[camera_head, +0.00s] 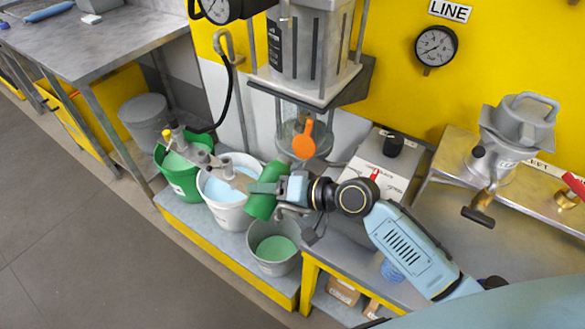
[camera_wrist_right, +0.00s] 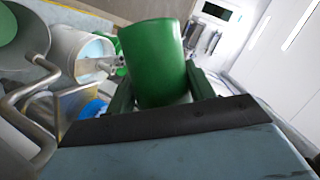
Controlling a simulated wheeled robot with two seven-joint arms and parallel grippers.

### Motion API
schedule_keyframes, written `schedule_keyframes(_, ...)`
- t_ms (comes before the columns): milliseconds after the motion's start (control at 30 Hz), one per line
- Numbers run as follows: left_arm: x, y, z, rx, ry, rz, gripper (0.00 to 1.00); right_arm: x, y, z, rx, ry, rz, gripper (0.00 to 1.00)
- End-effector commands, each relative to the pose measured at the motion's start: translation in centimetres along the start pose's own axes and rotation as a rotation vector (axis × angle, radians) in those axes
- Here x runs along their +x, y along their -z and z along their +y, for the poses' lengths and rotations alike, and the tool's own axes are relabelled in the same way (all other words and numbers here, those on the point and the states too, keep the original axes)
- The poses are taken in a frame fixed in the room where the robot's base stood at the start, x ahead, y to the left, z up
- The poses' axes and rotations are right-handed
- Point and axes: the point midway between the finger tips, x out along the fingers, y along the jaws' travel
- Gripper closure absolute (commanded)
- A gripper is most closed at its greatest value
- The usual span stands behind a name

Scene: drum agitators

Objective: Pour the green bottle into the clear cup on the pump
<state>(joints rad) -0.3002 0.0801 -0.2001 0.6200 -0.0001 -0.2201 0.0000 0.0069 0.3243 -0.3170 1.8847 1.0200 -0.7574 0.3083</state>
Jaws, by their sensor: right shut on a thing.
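My right gripper (camera_head: 266,188) is shut on the green bottle (camera_head: 259,208), a plain green cylinder that looks tilted in the head view. It is held above the buckets at the front of the bench. In the right wrist view the bottle (camera_wrist_right: 157,60) stands between the two fingers (camera_wrist_right: 160,92). A clear vessel (camera_head: 287,134), which seems to be the cup, sits under the grey pump unit (camera_head: 305,45), behind the bottle and apart from it. An orange paddle-shaped part (camera_head: 304,141) covers some of it. I cannot see any liquid inside the bottle. My left gripper is not in view.
A green bucket (camera_head: 160,158), a white bucket with pale blue liquid (camera_head: 226,215) and a grey bucket with green liquid (camera_head: 274,264) stand around the bottle. A metal pipe fitting (camera_head: 205,160) crosses above them. A control box (camera_head: 378,160) stands right of the clear vessel.

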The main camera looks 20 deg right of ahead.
Motion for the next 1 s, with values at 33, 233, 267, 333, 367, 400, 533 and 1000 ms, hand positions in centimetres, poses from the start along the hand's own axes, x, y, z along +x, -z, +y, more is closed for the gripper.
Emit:
schedule_keyframes(33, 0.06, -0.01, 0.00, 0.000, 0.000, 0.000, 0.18, 0.01, 0.05, -0.07, 0.003, 0.003, 0.001, 0.77)
schedule_keyframes(233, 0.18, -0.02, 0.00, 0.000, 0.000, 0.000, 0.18, 0.02, 0.01, -0.06, 0.013, 0.007, -0.001, 0.77)
schedule_keyframes(267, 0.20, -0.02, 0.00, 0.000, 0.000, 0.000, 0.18, 0.02, 0.01, -0.06, 0.015, 0.008, -0.001, 0.77)
schedule_keyframes(333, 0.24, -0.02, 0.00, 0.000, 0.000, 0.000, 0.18, 0.03, -0.01, -0.06, 0.019, 0.010, -0.002, 0.77)
schedule_keyframes(367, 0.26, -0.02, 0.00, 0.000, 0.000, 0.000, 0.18, 0.03, -0.01, -0.06, 0.020, 0.010, -0.002, 0.77)
schedule_keyframes(400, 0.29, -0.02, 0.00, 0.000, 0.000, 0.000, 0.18, 0.03, -0.02, -0.07, 0.022, 0.011, -0.003, 0.77)
schedule_keyframes(533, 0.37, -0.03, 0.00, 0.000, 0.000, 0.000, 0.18, 0.04, -0.03, -0.07, 0.029, 0.014, -0.004, 0.77)
schedule_keyframes(1000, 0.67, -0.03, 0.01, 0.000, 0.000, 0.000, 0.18, 0.08, -0.12, -0.06, 0.055, 0.025, -0.010, 0.77)
